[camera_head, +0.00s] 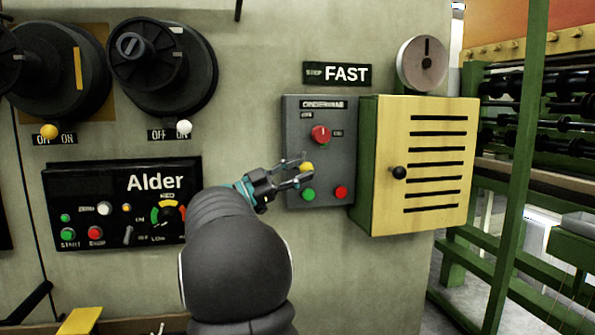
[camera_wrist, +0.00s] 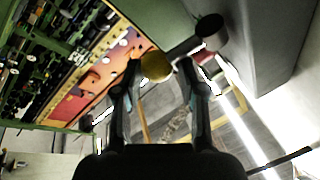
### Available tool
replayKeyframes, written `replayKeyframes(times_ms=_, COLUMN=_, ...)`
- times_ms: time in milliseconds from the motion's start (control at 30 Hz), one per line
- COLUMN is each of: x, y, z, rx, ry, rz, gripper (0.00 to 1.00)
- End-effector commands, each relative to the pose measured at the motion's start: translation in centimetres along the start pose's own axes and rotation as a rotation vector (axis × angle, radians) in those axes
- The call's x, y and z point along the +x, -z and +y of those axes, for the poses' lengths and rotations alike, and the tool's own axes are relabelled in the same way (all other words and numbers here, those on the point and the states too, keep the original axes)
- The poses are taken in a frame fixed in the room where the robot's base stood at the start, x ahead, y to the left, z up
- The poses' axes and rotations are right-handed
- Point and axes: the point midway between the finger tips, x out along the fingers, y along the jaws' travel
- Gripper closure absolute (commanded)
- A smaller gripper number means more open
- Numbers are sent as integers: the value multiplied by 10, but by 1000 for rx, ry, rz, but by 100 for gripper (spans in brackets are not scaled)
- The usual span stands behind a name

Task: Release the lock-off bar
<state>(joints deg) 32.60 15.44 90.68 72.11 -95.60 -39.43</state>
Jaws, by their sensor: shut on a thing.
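A yellow knob (camera_head: 307,167) shows at the middle of the grey switch panel (camera_head: 297,118) in the head view. My gripper (camera_head: 306,170) reaches it from the left, with a finger above and a finger below it. In the wrist view the yellow knob (camera_wrist: 156,66) sits between the fingertips, and my gripper (camera_wrist: 160,70) is shut on it. No separate bar can be made out behind the knob; its mount is hidden. A red rotary knob (camera_head: 320,134) is above, and a green button (camera_head: 308,194) and red button (camera_head: 341,192) are below.
A yellow slotted cabinet door (camera_head: 435,165) with a black knob (camera_head: 399,172) juts out right of the panel. The Alder panel (camera_head: 120,205) and two large black dials (camera_head: 160,65) are left. A green rack (camera_head: 520,150) stands at far right.

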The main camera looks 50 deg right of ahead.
Motion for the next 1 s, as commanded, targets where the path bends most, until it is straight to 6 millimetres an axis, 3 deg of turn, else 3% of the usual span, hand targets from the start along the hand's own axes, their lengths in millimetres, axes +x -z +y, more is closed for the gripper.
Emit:
replayKeyframes(times_ms=133, x=-2, y=-4, z=-1, rx=-5, ry=8, rz=-8, gripper=100)
replayKeyframes(times_ms=167, x=-2, y=-4, z=-2, rx=-5, ry=8, rz=-8, gripper=55)
replayKeyframes(times_ms=267, x=-3, y=-4, z=-2, rx=-4, ry=8, rz=-9, gripper=33)
replayKeyframes(times_ms=667, x=-7, y=-2, z=-1, rx=-1, ry=4, rz=-4, gripper=33)
replayKeyframes(times_ms=767, x=-18, y=-2, z=-1, rx=-1, ry=4, rz=-5, gripper=33)
replayKeyframes(times_ms=1000, x=-66, y=-2, z=-1, rx=-2, ry=7, rz=-6, gripper=33)
